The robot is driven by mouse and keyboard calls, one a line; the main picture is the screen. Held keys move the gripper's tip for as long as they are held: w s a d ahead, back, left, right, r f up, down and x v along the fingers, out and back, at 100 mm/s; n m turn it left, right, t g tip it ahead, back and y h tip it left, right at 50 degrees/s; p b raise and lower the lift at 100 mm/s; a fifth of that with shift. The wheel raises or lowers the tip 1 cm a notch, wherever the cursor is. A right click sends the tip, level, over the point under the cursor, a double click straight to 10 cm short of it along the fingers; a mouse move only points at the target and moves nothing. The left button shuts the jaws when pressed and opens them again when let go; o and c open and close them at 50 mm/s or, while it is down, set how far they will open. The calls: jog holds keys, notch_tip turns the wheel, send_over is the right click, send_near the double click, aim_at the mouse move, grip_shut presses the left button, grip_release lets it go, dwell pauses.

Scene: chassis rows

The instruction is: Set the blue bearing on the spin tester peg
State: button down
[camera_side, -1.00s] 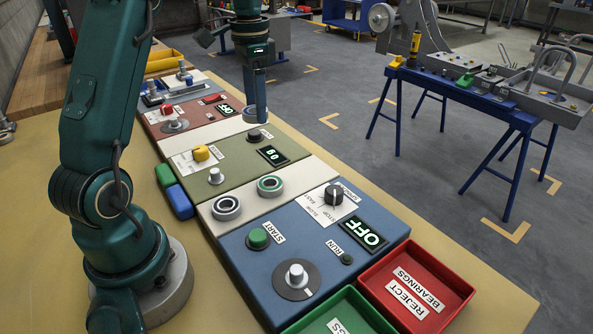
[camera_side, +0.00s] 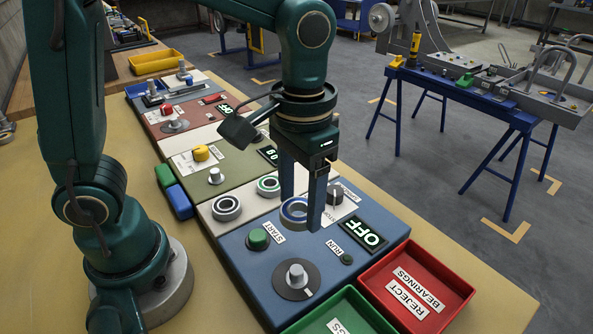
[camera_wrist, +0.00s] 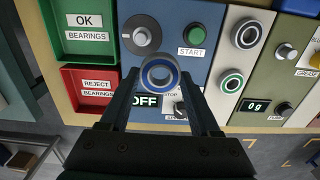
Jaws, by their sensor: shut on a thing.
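My gripper (camera_side: 303,205) is shut on the blue bearing (camera_side: 293,210), a ring with a blue band, held above the blue spin tester panel (camera_side: 232,257). The bearing also shows between my fingertips in the wrist view (camera_wrist: 159,74). The spin tester peg (camera_side: 296,274) is a short silver post on a dark disc, nearer the camera than the bearing and apart from it. In the wrist view the peg (camera_wrist: 141,37) lies above and left of the bearing. The tester's display (camera_side: 363,234) reads OFF.
A plain bearing (camera_side: 226,208) and a green-banded bearing (camera_side: 269,186) sit on the cream strip. The green START button (camera_side: 258,238) and dark speed knob (camera_side: 334,193) stand up from the panel. The red reject tray (camera_side: 447,271) and green tray (camera_side: 300,325) adjoin it.

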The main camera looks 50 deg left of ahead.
aim_at(299, 269)
jog(key=s+d+m, duration=0.2)
jog(key=d, duration=0.1)
jog(key=shift+s+d+r, duration=0.2)
jog(key=shift+s, duration=0.15)
jog(key=shift+f, duration=4)
jog(key=shift+c, duration=0.2)
grip_release()
jog(key=shift+r, duration=2.6)
